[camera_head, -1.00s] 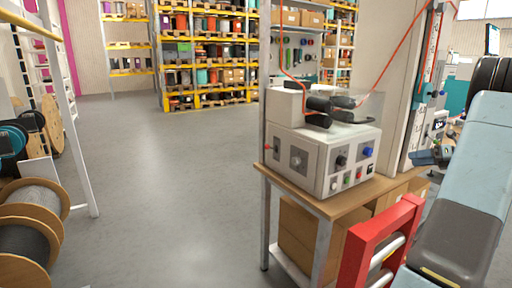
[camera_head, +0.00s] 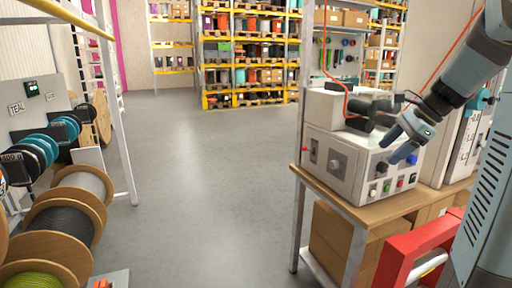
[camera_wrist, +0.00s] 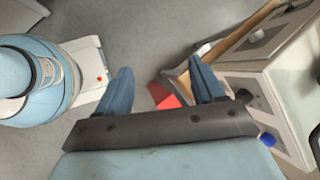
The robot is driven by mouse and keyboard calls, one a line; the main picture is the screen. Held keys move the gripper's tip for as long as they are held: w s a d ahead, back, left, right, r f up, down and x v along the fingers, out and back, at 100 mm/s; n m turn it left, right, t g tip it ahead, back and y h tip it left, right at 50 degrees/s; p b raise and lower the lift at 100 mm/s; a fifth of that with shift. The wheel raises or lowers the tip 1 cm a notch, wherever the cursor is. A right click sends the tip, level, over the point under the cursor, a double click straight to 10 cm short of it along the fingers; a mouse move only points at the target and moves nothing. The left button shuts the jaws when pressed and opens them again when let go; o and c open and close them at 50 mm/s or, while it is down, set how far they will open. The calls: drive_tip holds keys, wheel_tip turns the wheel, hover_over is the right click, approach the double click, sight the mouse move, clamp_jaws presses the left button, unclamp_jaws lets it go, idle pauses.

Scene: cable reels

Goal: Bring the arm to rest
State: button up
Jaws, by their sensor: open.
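My gripper (camera_head: 404,146) is in the head view at the right, at the end of my arm, in front of the white control box on the bench. In the wrist view my gripper (camera_wrist: 160,92) shows two blue fingers spread apart, with nothing between them but the floor and part of a red frame beyond. My arm comes in from the upper right of the head view and reaches down and left. I cannot tell how far the fingertips are from the box.
The control box (camera_head: 345,166) with knobs stands on a wooden-topped bench (camera_head: 328,198). A red frame (camera_head: 420,246) is at the lower right. Cable reels (camera_head: 62,222) stand at the left. Shelving (camera_head: 250,58) is at the back. Open grey floor (camera_head: 205,170) lies between.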

drive_tip(key=s+a+n+t+h, duration=0.1)
drive_tip(key=s+a+n+h, duration=0.1)
drive_tip(key=s+a+n, duration=0.5)
drive_tip(key=s+a+f+n+t+h, duration=0.1)
drive_tip(key=s+a+n+h, duration=0.2)
drive_tip(key=s+a+n, duration=0.4)
drive_tip(key=shift+s+f+n, duration=0.3)
drive_tip(key=shift+s+n, duration=2)
drive_tip(key=shift+s, duration=1.6)
drive_tip(key=shift+a, duration=0.1)
